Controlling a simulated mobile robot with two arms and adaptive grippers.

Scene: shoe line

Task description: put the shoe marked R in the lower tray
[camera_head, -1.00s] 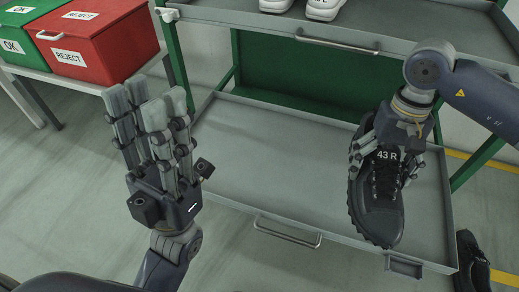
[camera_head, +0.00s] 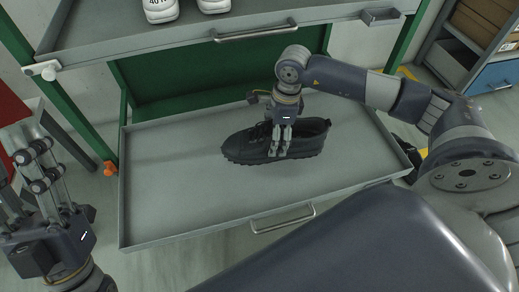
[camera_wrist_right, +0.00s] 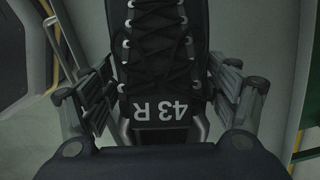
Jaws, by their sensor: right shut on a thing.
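The black shoe (camera_head: 245,146) lies lengthwise across the lower tray (camera_head: 170,205), inside its rims, in the head view. In the right wrist view the shoe (camera_wrist_right: 162,60) shows its laces and the white mark 43 R. My right gripper (camera_head: 282,150) is above the shoe and shut on it, with fingers on both sides. Whether the sole rests fully on the tray floor is hard to tell. My left gripper (camera_head: 35,165) is at the left edge, away from the tray, its fingers apart and nothing seen between them.
The upper tray (camera_head: 120,35) with white shoes (camera_head: 160,10) hangs above the back of the lower tray. Green posts (camera_head: 85,110) stand at the sides. A shelf with boxes (camera_head: 480,30) is at the top right. The tray's left half is bare.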

